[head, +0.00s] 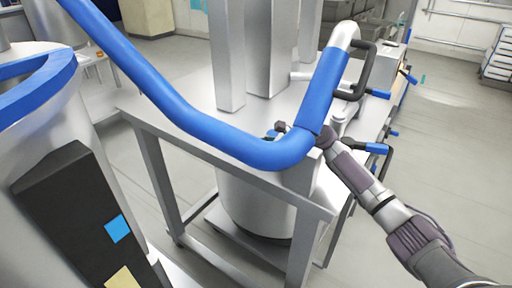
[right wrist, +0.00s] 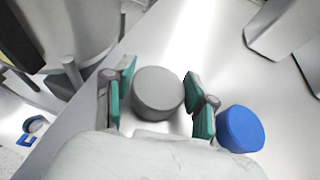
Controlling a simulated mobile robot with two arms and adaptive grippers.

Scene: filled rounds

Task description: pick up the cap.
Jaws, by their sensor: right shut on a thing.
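A grey round cap (right wrist: 150,84) is between the green-padded fingers of my right gripper (right wrist: 162,98) in the right wrist view. The gripper is shut on it, just over the metal table (right wrist: 222,60). A blue round cap (right wrist: 241,129) stands on the table just outside the right finger. In the head view my right arm comes in from the right. My left gripper is not in view.
The thick blue pipe (head: 190,122) crosses in front of the table and close over my right arm. Metal columns (head: 266,50) rise from the tabletop behind the gripper. A large metal vessel (head: 75,125) with a blue rim stands at left. Open floor lies at right.

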